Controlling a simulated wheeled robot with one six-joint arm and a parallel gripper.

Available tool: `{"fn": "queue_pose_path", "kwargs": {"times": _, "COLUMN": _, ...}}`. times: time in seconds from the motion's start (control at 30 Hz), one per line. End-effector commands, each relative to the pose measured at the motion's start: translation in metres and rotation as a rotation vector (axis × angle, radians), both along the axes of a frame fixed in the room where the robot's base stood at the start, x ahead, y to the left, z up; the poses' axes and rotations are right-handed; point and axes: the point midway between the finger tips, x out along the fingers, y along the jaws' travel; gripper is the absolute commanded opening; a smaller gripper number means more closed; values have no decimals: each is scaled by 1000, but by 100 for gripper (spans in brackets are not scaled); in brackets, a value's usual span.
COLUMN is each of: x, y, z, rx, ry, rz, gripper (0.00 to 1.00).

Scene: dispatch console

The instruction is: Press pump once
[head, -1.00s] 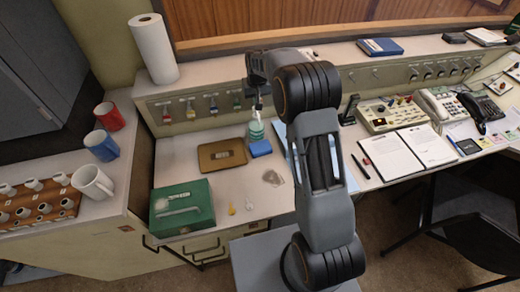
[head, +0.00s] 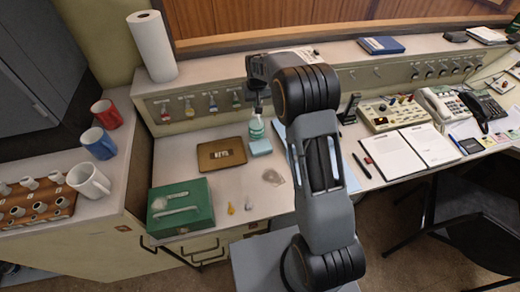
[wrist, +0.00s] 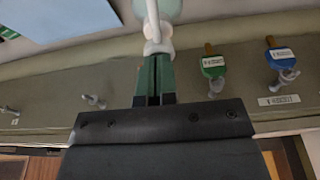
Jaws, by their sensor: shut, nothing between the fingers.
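The pump bottle (head: 256,129), with teal liquid, stands upright on the desk below the back panel. In the wrist view its white pump head and nozzle (wrist: 153,22) show at the top centre, with the rounded bottle behind. My gripper (head: 257,109) is over the bottle, pointing down. In the wrist view its green fingers (wrist: 154,60) are together with nothing between them, their tips at the white pump head. Whether they touch it I cannot tell. In the head view the gripper hides most of the pump head.
A brown tray (head: 208,166) labelled KEYS and a green box (head: 165,224) are to the left. Key tags (wrist: 213,66) hang on the panel behind. An open notebook (head: 385,160) lies to the right.

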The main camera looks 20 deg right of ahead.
Motion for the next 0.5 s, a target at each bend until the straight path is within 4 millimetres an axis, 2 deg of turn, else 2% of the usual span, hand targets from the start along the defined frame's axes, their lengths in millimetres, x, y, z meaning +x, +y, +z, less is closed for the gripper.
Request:
{"fn": "queue_pose_path", "kwargs": {"times": 0.2, "x": -1, "y": 0, "z": -11, "rx": 0, "ry": 5, "rz": 0, "gripper": 0}}
{"fn": "queue_pose_path", "kwargs": {"times": 0.5, "x": -1, "y": 0, "z": -10, "rx": 0, "ry": 7, "rz": 0, "gripper": 0}}
